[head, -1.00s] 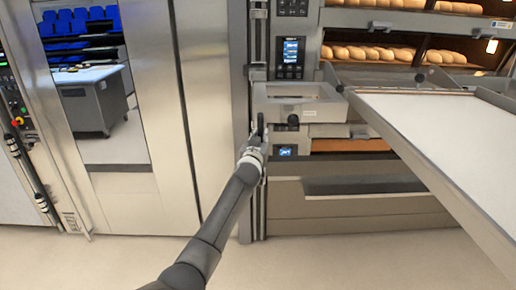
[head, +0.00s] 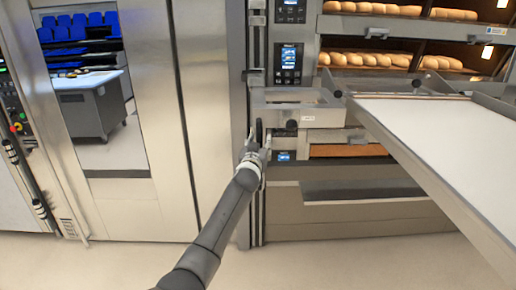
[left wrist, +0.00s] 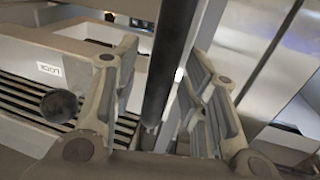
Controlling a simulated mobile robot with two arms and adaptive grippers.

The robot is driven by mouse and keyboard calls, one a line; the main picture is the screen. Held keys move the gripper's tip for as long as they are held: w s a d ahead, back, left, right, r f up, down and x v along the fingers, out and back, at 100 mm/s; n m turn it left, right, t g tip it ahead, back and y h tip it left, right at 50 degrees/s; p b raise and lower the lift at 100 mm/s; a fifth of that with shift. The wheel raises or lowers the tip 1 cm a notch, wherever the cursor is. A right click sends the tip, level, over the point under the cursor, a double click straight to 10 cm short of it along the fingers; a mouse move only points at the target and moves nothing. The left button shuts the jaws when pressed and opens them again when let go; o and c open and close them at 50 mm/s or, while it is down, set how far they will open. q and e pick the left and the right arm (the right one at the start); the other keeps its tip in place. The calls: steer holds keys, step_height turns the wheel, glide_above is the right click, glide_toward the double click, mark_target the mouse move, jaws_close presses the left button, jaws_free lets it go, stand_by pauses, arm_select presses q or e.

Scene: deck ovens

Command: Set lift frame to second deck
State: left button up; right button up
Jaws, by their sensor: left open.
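The lift frame (head: 392,136) with its pale flat bed stands at the right in the head view, level with the lower oven decks. A grey carriage box (head: 272,115) with a small label and a black knob (head: 291,124) is at its left end. A dark upright handle bar (head: 259,130) is beside the box. My left gripper (head: 257,143) is at this bar. In the left wrist view, the open fingers (left wrist: 160,105) stand on either side of the dark bar (left wrist: 172,50); I cannot tell whether they touch it. My right gripper is not in view.
Bread loaves (head: 365,59) lie in the lit decks behind the frame. A control panel (head: 288,63) is above the box. A steel door (head: 165,120) with a window is at the left. The floor (head: 330,265) in front is clear.

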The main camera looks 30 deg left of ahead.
arm_select(q)
steer(key=shift+s, duration=0.15)
steer(key=v, duration=1.2)
steer(key=shift+d, duration=0.1)
